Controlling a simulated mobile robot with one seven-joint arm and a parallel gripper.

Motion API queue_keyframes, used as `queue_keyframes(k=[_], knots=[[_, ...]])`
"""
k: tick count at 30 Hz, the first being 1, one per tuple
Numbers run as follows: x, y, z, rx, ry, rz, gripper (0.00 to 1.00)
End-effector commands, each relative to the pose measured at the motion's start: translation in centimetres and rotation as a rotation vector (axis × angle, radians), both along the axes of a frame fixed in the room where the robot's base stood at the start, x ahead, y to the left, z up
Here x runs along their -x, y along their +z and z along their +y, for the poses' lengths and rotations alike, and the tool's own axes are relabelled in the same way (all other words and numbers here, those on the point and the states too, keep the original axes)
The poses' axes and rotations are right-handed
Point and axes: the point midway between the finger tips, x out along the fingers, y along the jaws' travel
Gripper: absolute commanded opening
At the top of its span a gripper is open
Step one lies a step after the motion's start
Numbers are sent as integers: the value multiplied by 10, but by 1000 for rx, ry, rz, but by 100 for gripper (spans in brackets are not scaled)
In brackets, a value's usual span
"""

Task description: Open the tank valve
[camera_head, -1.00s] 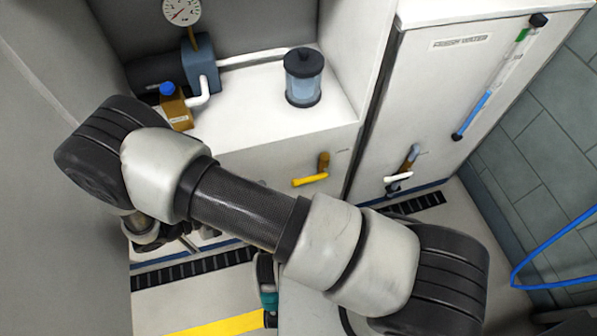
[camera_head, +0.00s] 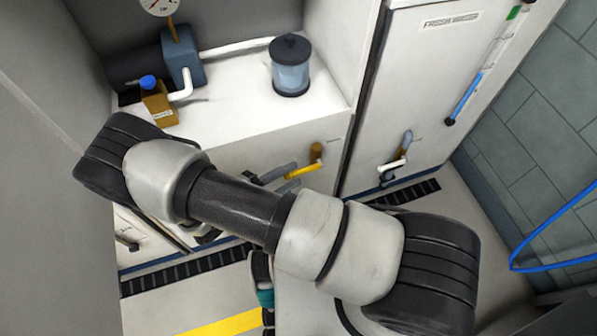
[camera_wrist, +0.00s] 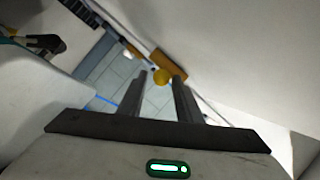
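A valve with a yellow lever (camera_head: 302,171) and a brass-brown body (camera_head: 316,152) sits on the front of the white bench cabinet. My gripper (camera_head: 290,176) is at the lever's left end, its two grey fingers apart. In the wrist view the lever's yellow end (camera_wrist: 162,76) shows between the open fingertips (camera_wrist: 154,82), with the orange-brown body behind it. I cannot tell whether the fingers touch it. A second valve with a white lever (camera_head: 392,165) is on the tall white tank (camera_head: 415,90) labelled fresh water, to the right, apart from my gripper.
A clear canister with a black lid (camera_head: 291,68), a blue-grey pump (camera_head: 183,62) and a brown blue-capped part (camera_head: 157,104) stand on the bench top. A blue hose (camera_head: 555,235) hangs at the right. My arm hides part of the cabinet front.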

Motion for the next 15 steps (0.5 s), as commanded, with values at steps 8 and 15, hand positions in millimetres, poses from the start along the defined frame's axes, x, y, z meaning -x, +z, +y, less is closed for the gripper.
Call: queue_keyframes(k=[8, 15], knots=[[-18, -7, -25, 1, 0, 1, 32], [-19, -7, -28, 1, 0, 1, 32]])
